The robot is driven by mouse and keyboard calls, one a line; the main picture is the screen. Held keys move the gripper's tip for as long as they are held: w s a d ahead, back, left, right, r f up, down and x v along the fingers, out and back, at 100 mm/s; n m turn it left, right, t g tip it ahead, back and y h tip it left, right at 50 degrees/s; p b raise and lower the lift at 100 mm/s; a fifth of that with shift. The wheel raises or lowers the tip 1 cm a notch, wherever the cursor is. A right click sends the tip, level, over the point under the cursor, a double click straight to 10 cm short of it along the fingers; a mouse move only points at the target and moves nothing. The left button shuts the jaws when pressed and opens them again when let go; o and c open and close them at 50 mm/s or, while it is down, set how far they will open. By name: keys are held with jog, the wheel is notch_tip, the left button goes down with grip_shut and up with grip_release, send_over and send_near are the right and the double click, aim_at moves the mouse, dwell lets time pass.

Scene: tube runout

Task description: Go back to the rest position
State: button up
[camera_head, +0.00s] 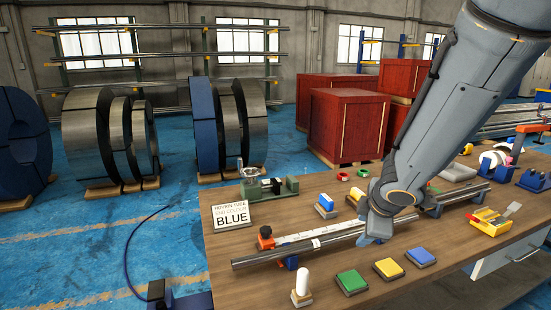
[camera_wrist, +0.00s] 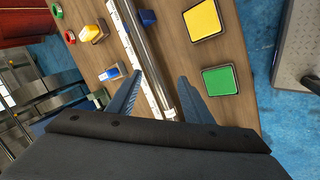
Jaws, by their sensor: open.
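My gripper (camera_head: 372,228) hangs over the front middle of the wooden workbench (camera_head: 235,280), fingers pointing down. In the wrist view my gripper (camera_wrist: 157,80) has its two blue fingers spread apart with nothing gripped. The long grey metal tube (camera_head: 265,258) lies along the bench beside a white measuring scale (camera_head: 310,236). In the wrist view the tube (camera_wrist: 150,50) runs between the finger lines; I cannot tell the height gap. A sign (camera_head: 230,216) at the bench's left shows the word BLUE.
Green (camera_head: 351,281), yellow (camera_head: 388,268) and blue (camera_head: 420,256) pads lie along the front edge. A white-topped peg (camera_head: 302,285) stands left of them. A green vise-like fixture (camera_head: 268,188) stands at the back left. A yellow tray (camera_head: 490,221) is at right. Red crates (camera_head: 347,125) stand behind.

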jog(key=s+a+f+m+g, duration=0.2)
jog(key=s+m+g, duration=0.1)
jog(key=s+m, duration=0.4)
jog(key=s+a+f+m+g, duration=0.2)
jog(key=s+m, duration=0.5)
jog(key=s, duration=0.4)
jog(key=shift+a+m+g, duration=0.3)
jog(key=shift+m+g, duration=0.1)
jog(key=shift+g, duration=0.3)
